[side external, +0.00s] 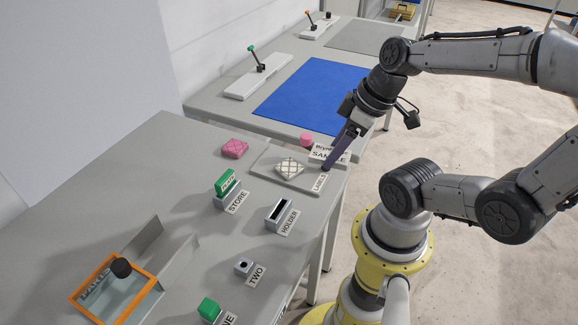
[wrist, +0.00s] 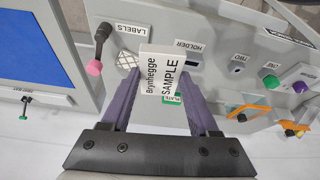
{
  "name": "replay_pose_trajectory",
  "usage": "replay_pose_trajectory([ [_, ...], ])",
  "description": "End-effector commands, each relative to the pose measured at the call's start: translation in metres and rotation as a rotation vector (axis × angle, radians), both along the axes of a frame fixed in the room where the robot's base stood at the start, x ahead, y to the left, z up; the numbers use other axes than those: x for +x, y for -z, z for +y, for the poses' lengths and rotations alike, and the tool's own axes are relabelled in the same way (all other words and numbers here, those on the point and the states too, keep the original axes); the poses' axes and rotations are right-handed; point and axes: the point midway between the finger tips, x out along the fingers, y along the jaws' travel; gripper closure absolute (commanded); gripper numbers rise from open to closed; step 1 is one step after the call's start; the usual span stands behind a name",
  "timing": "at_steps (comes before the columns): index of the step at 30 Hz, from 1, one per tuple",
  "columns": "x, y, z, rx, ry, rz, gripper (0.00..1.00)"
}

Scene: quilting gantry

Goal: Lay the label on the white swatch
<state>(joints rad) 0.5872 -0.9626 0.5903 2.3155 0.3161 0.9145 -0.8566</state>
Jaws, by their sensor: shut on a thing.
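The label (side external: 328,152), a white card reading "Brynhegge SAMPLE", is held by my gripper (side external: 327,165). In the wrist view the label (wrist: 163,78) stands between the purple fingers of my gripper (wrist: 160,90), which are shut on it. The white swatch (side external: 289,168), a pale square with a dark diamond grid, lies on a grey board (side external: 262,168). In the side view the label is right of the swatch and apart from it. In the wrist view the swatch (wrist: 127,61) shows left of the label, partly hidden.
A pink-ended thing (side external: 306,140) is close behind the label. The green-topped store block (side external: 226,184), holder block (side external: 279,212) and orange-framed pane (side external: 113,290) stand nearer the camera. A blue mat (side external: 312,97) covers the table behind.

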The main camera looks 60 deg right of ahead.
Motion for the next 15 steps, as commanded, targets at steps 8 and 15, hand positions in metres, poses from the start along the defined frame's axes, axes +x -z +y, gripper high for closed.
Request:
replay_pose_trajectory([
  [8, -0.002, -0.005, -0.017, 0.002, 0.107, 0.003, 0.92],
  [15, 0.039, 0.016, -0.032, 0.005, 0.106, 0.009, 0.92],
])
